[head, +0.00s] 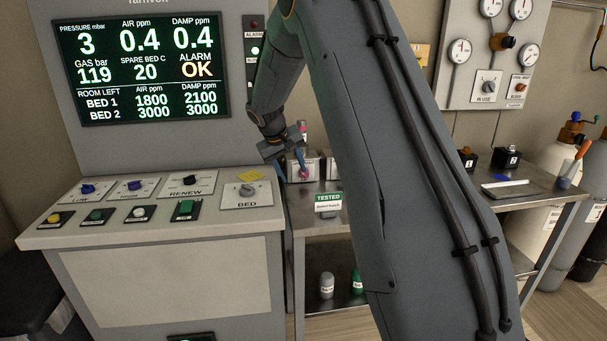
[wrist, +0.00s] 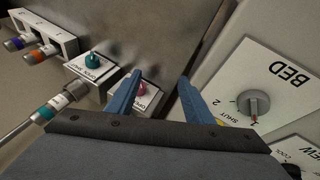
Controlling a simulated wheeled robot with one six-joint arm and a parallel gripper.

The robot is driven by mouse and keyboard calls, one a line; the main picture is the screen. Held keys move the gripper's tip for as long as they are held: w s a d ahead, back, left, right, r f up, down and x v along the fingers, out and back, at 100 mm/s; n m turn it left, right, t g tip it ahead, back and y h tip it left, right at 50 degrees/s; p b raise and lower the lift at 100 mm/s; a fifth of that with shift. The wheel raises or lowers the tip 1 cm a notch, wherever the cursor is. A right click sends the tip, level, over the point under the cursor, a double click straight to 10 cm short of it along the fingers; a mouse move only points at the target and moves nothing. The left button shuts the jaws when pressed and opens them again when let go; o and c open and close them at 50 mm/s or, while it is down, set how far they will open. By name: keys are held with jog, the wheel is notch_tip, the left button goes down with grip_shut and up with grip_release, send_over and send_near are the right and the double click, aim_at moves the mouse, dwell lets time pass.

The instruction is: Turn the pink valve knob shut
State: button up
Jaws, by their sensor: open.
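The pink valve knob (wrist: 141,90) sits on a small white labelled block in the wrist view, just inside my left finger. That finger hides part of its block. My gripper (wrist: 159,78) is open, its two blue fingers apart with nothing held between them. The knob appears nearer the left finger than the right; I cannot tell whether they touch. In the head view my gripper (head: 294,160) is small, over the bench beside the console, and a pink spot, likely the knob (head: 304,173), shows just below it.
A teal knob (wrist: 93,60) on a similar block stands left of the pink one, with a hose fitting (wrist: 75,90) beside it. The BED panel (wrist: 285,85) with its grey knob is close on the right. The console (head: 150,220) borders the bench.

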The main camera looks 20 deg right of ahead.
jog(key=shift+m+h, duration=0.3)
jog(key=shift+h, duration=0.4)
jog(key=shift+w+d+f+p, duration=0.4)
jog(key=shift+w+d+f, duration=0.55)
jog(key=shift+w+d, duration=0.4)
jog(key=shift+w+d+f+p, duration=0.35)
jog(key=shift+w+d+f, duration=0.65)
jog(key=shift+w+d, duration=0.35)
jog(key=shift+w+d+f+p, duration=0.4)
jog(key=shift+w+d+f, duration=0.55)
jog(key=shift+w+d, duration=0.35)
jog(key=shift+w+a, duration=0.1)
jog(key=c, duration=1)
